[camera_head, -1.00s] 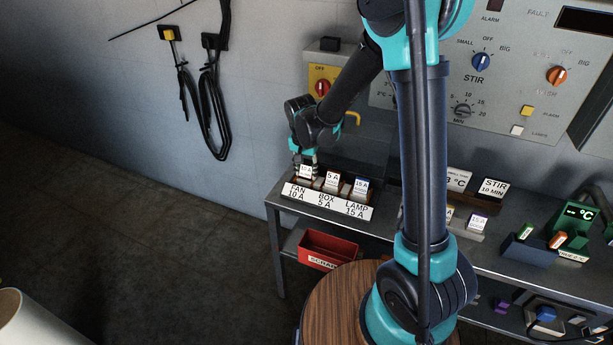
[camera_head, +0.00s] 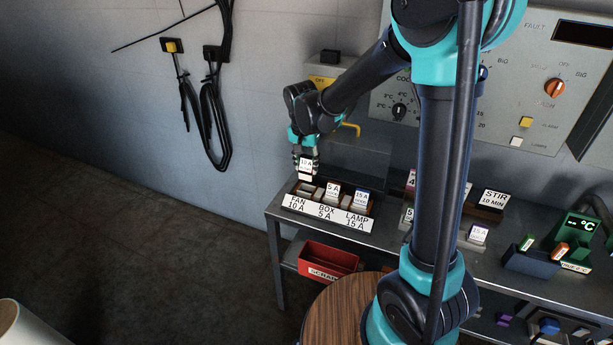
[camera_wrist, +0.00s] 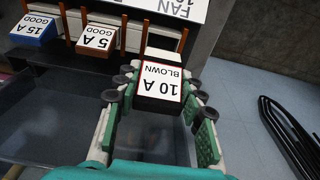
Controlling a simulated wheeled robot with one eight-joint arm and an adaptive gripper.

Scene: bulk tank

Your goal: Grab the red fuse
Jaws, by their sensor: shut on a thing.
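The red fuse (camera_wrist: 160,82) shows in the wrist view as a block with a red-edged label reading "10 A BLOWN". My gripper (camera_wrist: 152,100) is shut on it, with a finger on each side. In the head view my gripper (camera_head: 306,160) holds the fuse (camera_head: 306,167) just above the left slot of the fuse rack (camera_head: 291,200), the one labelled FAN 10 A. The fuse's lower end is partly hidden in the wrist view.
A 5 A fuse (camera_head: 332,191) and a blue 15 A fuse (camera_head: 360,199) stand in the rack's other slots. A red scrap bin (camera_head: 328,262) sits below the bench. A control panel (camera_head: 480,85) rises behind. Black cables (camera_head: 208,110) hang on the left wall.

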